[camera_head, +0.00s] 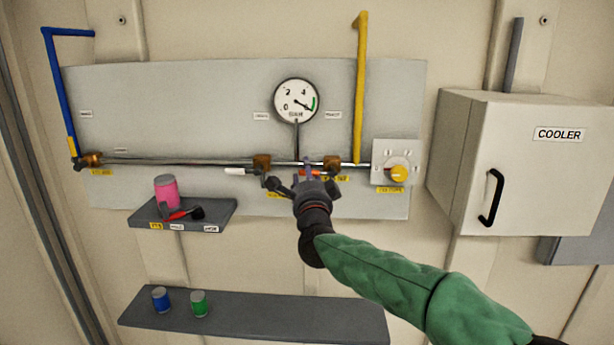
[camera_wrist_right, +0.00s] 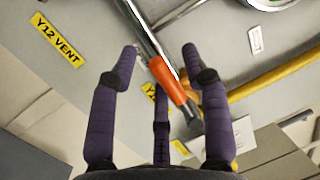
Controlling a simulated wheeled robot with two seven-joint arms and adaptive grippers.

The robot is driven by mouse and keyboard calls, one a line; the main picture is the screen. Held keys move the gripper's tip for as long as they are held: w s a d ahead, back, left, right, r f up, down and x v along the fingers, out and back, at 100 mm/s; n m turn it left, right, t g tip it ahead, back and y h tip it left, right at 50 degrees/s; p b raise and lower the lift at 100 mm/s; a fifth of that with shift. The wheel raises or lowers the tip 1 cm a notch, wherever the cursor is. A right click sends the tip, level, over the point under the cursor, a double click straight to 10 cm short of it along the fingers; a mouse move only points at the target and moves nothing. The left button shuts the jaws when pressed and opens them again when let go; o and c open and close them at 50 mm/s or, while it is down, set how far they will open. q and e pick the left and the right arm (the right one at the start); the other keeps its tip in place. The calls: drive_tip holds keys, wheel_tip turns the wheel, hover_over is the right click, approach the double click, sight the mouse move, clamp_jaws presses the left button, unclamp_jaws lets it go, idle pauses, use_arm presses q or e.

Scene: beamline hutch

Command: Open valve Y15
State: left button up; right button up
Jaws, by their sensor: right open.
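On the grey wall panel (camera_head: 200,100), a pipe carries a valve with an orange-sleeved lever (camera_head: 315,173) beside a brass body (camera_head: 331,162). My right gripper (camera_head: 302,186) is in front of this lever, fingers spread. In the right wrist view, the orange sleeve (camera_wrist_right: 167,80) lies between the open fingers of the gripper (camera_wrist_right: 160,62), not gripped; contact cannot be told. A yellow label behind it is mostly hidden. Another label (camera_wrist_right: 55,38) reads Y12 VENT. A second brass valve (camera_head: 261,161) has a white lever (camera_head: 236,171). I cannot read Y15 anywhere. My left gripper is not in view.
A round gauge (camera_head: 296,101) stands above the pipe. A yellow pipe (camera_head: 360,90) and a yellow knob (camera_head: 398,173) are to the right, then the cooler box (camera_head: 470,150). A small shelf (camera_head: 145,220) holds a pink can and a red-handled item. A lower shelf (camera_head: 270,310) holds two cans.

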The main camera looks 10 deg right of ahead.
drive_tip(key=v, duration=1.2)
drive_tip(key=w+a+f+n+g+y+b, duration=0.1)
drive_tip(key=w+f+n+g+b, duration=0.15)
drive_tip(key=f, duration=1.05)
drive_tip(key=w+a+f+n+g+y+b, duration=0.15)
drive_tip(key=f+n+b, duration=0.25)
drive_tip(key=f, duration=1)
drive_tip(key=s+f+n+g+b, duration=0.2)
drive_tip(key=f+g+b, duration=0.1)
drive_tip(key=f, duration=1.1)
drive_tip(key=s+f+n+g+b, duration=0.2)
drive_tip(key=f, duration=1.1)
drive_tip(key=s+d+f+n+g+y+b, duration=0.15)
drive_tip(key=s+f+g+b, duration=0.35)
drive_tip(key=f, duration=1)
drive_tip(key=s+a+f+n+g+y+b, duration=0.1)
drive_tip(key=s+f+n+g+b, duration=0.3)
drive_tip(key=s+f, duration=1.8)
drive_tip(key=shift+s+a+g+y+b, duration=0.45)
drive_tip(key=shift+s+g+b, duration=0.4)
drive_tip(key=shift+s, duration=0.35)
